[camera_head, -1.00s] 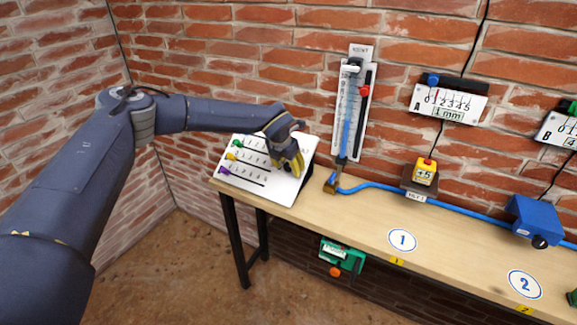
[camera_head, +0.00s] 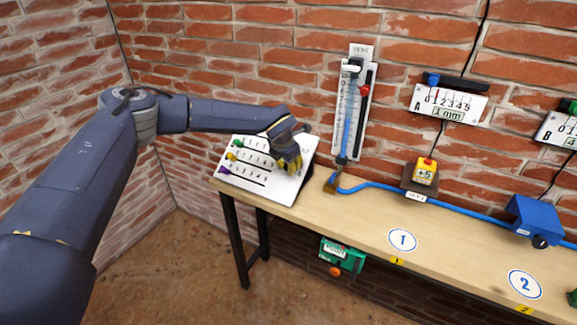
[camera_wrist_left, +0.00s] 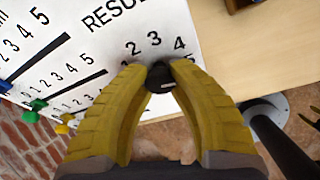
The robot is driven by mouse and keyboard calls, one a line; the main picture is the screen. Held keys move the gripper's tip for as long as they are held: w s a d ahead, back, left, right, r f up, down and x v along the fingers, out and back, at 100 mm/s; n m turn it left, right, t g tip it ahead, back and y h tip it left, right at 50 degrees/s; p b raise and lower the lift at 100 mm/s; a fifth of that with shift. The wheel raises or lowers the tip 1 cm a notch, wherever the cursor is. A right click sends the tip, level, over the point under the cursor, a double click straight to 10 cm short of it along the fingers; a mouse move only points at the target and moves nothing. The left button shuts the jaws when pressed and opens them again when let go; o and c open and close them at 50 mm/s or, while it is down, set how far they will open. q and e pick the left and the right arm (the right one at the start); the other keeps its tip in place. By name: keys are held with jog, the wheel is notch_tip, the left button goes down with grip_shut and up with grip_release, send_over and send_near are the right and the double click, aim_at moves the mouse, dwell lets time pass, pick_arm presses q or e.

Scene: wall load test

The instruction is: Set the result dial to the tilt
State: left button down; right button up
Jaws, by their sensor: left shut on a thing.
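The white result board (camera_head: 285,192) leans at the left end of the bench, with rows of numbers and coloured sliders. My left gripper (camera_head: 291,166) is at its right side, pointing down at the board face. In the left wrist view, my yellow fingers (camera_wrist_left: 160,72) are shut on a black dial knob (camera_wrist_left: 160,79). The numbers 2, 3, 4 and part of a 5 show around the knob, and part of the word RESULT shows above. A pale mark shows on the knob, but the setting cannot be read surely.
A vertical gauge marked VENT (camera_head: 349,105) stands on the wall right of the board. A blue hose (camera_head: 385,187) runs along the wooden bench (camera_head: 350,222). A yellow +5 box (camera_head: 425,173) sits below wall gauge A (camera_head: 447,103).

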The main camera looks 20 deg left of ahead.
pick_arm(q)
jog(key=shift+w+r, duration=0.1)
jog(key=c, duration=1.1)
grip_release()
jog(key=shift+o, duration=0.2)
jog(key=v, duration=1.2)
jog(key=shift+d, duration=0.15)
